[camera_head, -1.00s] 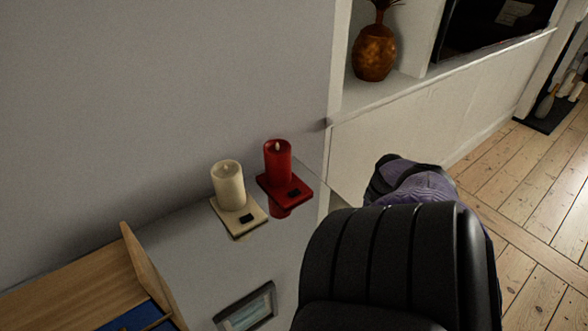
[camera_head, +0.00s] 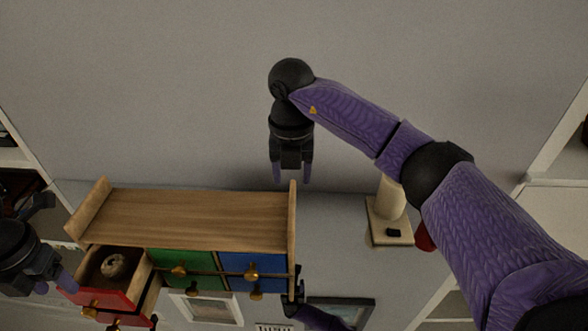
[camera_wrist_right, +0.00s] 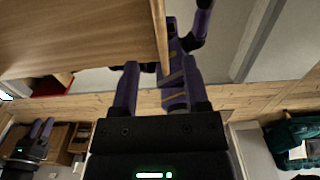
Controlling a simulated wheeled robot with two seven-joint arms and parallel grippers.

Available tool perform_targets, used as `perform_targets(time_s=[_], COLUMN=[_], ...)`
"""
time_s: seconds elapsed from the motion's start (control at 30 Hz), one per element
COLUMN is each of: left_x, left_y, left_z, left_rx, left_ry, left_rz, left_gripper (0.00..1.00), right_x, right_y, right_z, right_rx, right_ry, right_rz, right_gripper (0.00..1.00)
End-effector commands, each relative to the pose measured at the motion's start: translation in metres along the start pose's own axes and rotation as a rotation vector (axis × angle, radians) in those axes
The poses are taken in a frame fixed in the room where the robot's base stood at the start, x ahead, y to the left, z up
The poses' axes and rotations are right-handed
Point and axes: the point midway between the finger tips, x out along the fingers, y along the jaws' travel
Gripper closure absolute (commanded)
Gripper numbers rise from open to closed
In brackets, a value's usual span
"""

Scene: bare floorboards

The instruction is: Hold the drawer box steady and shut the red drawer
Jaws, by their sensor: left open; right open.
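The wooden drawer box (camera_head: 200,213) stands on a glossy surface, with green (camera_head: 185,262) and blue (camera_head: 255,266) fronts. Its red drawer (camera_head: 112,297) is pulled out at the left end, with a pale ring-shaped thing (camera_head: 113,265) inside. My left gripper (camera_head: 55,283) is open beside the left edge of the red front; I cannot tell whether it touches. My right gripper (camera_head: 292,180) is open, pointing down at the box's right end panel. In the right wrist view the panel's edge lies between the fingers (camera_wrist_right: 160,75); contact is unclear.
A cream candle (camera_head: 391,200) on its base stands right of the box, partly behind my right arm. A bit of red (camera_head: 424,237) shows beside that arm. The glossy surface mirrors the drawer fronts and my right gripper. A grey wall is behind.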

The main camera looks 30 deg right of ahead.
Motion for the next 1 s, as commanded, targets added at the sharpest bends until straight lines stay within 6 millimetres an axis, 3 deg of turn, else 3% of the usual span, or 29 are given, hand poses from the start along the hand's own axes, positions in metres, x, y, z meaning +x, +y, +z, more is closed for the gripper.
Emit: perform_targets(time_s=[0.4,0.57,0.77,0.8,1.0], left_x=[0.0,0.0,0.0,0.0,0.0], left_y=[0.0,0.0,0.0,0.0,0.0], left_z=[0.0,0.0,0.0,0.0,0.0], left_rx=[0.0,0.0,0.0,0.0,0.0], left_ry=[0.0,0.0,0.0,0.0,0.0], left_rz=[0.0,0.0,0.0,0.0,0.0], left_gripper=[0.41,0.41,0.41,0.41,0.41], right_x=[0.082,0.095,0.096,0.096,0.096], right_y=[0.001,0.001,0.0,0.0,0.0], right_z=[-0.001,0.0,0.0,0.0,0.0], right_rx=[-0.005,-0.005,-0.004,-0.004,-0.004], right_ry=[0.0,-0.003,-0.003,-0.003,-0.003], right_rz=[-0.002,-0.001,-0.001,-0.001,-0.001], right_gripper=[0.41,0.41,0.41,0.43,0.86])
